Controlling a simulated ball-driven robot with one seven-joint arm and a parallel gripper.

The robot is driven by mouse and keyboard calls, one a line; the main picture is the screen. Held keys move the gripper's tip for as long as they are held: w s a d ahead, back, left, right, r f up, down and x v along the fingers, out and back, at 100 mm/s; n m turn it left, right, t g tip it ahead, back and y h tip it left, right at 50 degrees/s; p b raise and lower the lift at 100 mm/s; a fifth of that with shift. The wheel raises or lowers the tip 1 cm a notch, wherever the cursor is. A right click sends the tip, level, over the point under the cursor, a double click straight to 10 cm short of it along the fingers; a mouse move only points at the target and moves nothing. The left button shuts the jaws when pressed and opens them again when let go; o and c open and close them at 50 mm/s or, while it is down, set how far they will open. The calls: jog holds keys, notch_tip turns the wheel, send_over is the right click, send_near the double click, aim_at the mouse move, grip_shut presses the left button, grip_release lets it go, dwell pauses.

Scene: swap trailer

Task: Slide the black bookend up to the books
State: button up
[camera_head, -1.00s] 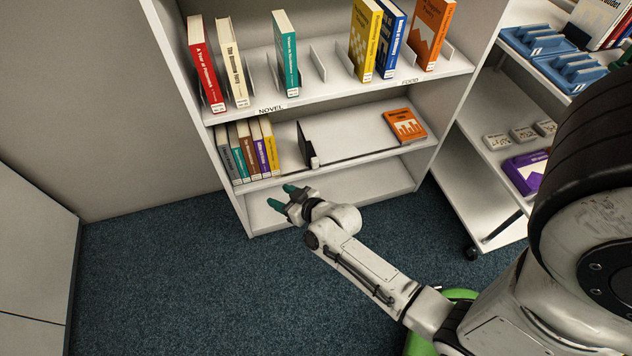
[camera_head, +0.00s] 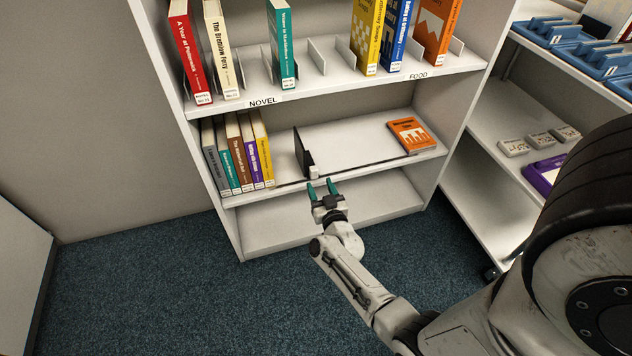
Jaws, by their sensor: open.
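The black bookend (camera_head: 302,152) stands upright on the middle shelf, with a small pale block (camera_head: 313,172) at its front foot. A row of several upright books (camera_head: 237,155) stands at the left end of the same shelf. A gap of bare shelf lies between the rightmost yellow book (camera_head: 262,150) and the bookend. My gripper (camera_head: 322,188) has teal fingertips pointing at the shelf. It is open and empty, just in front of and below the bookend's foot, seemingly near the shelf's front edge. I cannot tell whether it touches anything.
An orange book (camera_head: 413,135) lies flat at the right of the middle shelf (camera_head: 350,133). The upper shelf (camera_head: 330,85) holds upright books and metal dividers. A trolley (camera_head: 490,190) with blue trays (camera_head: 560,35) stands at the right. Carpet (camera_head: 150,285) is clear at the left.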

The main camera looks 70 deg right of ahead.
aim_at(315, 174)
jog(key=b+x, duration=0.1)
jog(key=x, duration=0.2)
jog(key=shift+w+d+f+b, duration=0.15)
jog(key=shift+w+d+b, duration=0.15)
jog(key=shift+b, duration=0.05)
jog(key=shift+w+d, duration=0.3)
jog(key=shift+d, duration=0.05)
grip_shut()
